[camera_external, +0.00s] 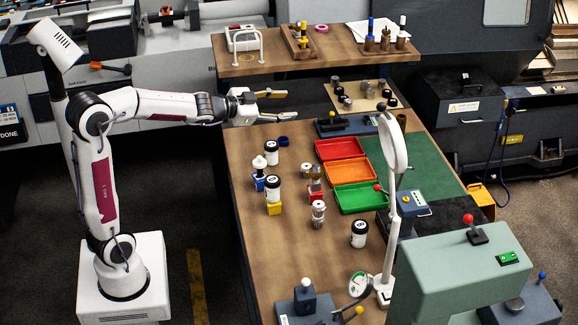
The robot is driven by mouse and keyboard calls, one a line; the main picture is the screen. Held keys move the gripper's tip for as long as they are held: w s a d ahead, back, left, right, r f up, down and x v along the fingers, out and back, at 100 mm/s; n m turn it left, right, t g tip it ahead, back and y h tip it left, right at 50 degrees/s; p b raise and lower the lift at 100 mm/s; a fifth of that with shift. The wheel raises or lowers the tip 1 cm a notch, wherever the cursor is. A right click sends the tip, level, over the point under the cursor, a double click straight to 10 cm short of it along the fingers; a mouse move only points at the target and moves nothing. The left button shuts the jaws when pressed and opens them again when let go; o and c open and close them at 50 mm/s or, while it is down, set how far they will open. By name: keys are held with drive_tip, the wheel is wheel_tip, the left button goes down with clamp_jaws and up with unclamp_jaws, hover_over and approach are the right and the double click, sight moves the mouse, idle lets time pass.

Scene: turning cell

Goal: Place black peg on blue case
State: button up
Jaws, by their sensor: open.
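My gripper (291,104) is open and empty, with its fingers pointing right above the left part of the wooden table. Several small dark and grey cylinders stand on a tan board (362,101) to its right, and a black one (392,103) is near the board's right corner. I cannot tell for sure which is the black peg. A small blue block (259,184) stands on the table below the gripper, with a white piece (259,165) on top. It may be the blue case. A low blue round piece (283,142) lies nearer the gripper.
Red (340,149), orange (346,171) and green (359,197) trays lie mid-table. A tall white magnifier stand (393,200) rises right of the trays. The table's left front is clear.

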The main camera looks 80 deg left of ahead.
drive_tip(key=s+d+f+g+h, duration=0.1)
drive_tip(key=s+d+f, duration=0.3)
drive_tip(key=s+d, duration=0.5)
drive_tip(key=s+d+f+n+g+h, duration=0.1)
drive_tip(key=s+d+f+g, duration=0.3)
drive_tip(key=s+d, duration=0.4)
drive_tip(key=s+d+f+g+h, duration=0.2)
drive_tip(key=s+d+f, duration=0.4)
drive_tip(key=s, duration=0.8)
drive_tip(key=d+g, duration=0.1)
drive_tip(key=d, duration=0.2)
drive_tip(key=shift+s+d+h, duration=0.25)
drive_tip(key=shift+d+h, duration=0.05)
drive_tip(key=shift+h, duration=0.1)
